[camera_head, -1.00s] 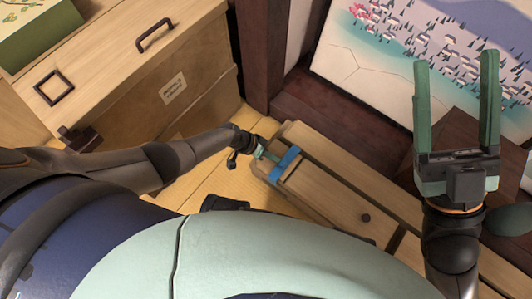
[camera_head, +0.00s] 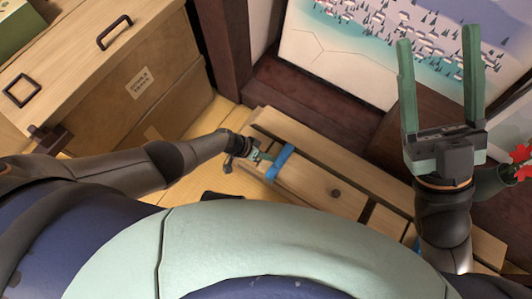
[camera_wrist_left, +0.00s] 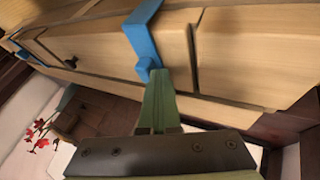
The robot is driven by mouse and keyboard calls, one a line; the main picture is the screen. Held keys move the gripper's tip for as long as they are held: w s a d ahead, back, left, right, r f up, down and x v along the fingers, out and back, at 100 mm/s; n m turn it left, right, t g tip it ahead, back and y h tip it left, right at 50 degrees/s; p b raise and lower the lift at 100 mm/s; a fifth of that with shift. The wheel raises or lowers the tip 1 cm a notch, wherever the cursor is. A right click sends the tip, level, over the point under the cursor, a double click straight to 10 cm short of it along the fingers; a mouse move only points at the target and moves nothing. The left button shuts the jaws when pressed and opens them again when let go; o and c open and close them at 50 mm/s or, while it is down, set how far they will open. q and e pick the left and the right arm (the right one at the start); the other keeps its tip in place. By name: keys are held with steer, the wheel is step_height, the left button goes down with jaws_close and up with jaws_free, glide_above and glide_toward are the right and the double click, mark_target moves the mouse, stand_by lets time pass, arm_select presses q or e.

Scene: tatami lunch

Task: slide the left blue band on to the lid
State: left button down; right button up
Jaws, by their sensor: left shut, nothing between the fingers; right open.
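The left blue band (camera_head: 281,162) lies across the left part of a long wooden box (camera_head: 258,120). The box's lid (camera_head: 312,186) is a wooden panel with a dark round knob. The band also shows in the left wrist view (camera_wrist_left: 143,36), with a blue stub at its lower end. My left gripper (camera_head: 262,156) is shut and empty. In the left wrist view its green fingertips (camera_wrist_left: 157,74) are at the stub, on the side of the box's near end. My right gripper (camera_head: 439,75) is open and empty, raised above the box's right part.
A wooden chest (camera_head: 100,75) with dark handles stands at the left. A dark post (camera_head: 222,45) and a picture panel (camera_head: 345,55) stand behind the box. A bit of blue (camera_head: 416,243) shows at the box's right part, mostly hidden by my right arm.

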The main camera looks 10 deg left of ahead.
arm_select(q)
steer(key=shift+s+d, duration=0.1)
steer(key=shift+d, duration=0.2)
steer(key=shift+s+a+r+p, duration=0.1)
steer(key=shift+a+r+p, duration=0.05)
steer(key=shift+r+p, duration=0.3)
arm_select(e)
step_height(320, 180, up, 10)
steer(key=d+p, duration=0.1)
steer(key=p, duration=0.8)
arm_select(q)
steer(key=p+v, duration=0.1)
steer(key=v, duration=1)
steer(key=shift+a+r+p, duration=0.15)
steer(key=shift+a+p, duration=0.15)
steer(key=shift+a, duration=0.2)
arm_select(e)
steer(key=w+f+m+h, duration=0.2)
steer(key=w+f+h, duration=0.1)
steer(key=f, duration=0.3)
steer(key=w+d+f+m+g+h, duration=0.1)
steer(key=w+f+m+h, duration=0.2)
steer(key=f+h, duration=0.2)
steer(key=shift+w+d+f+g, duration=0.15)
steer(key=shift+f+g, duration=0.15)
steer(key=shift+f, duration=0.15)
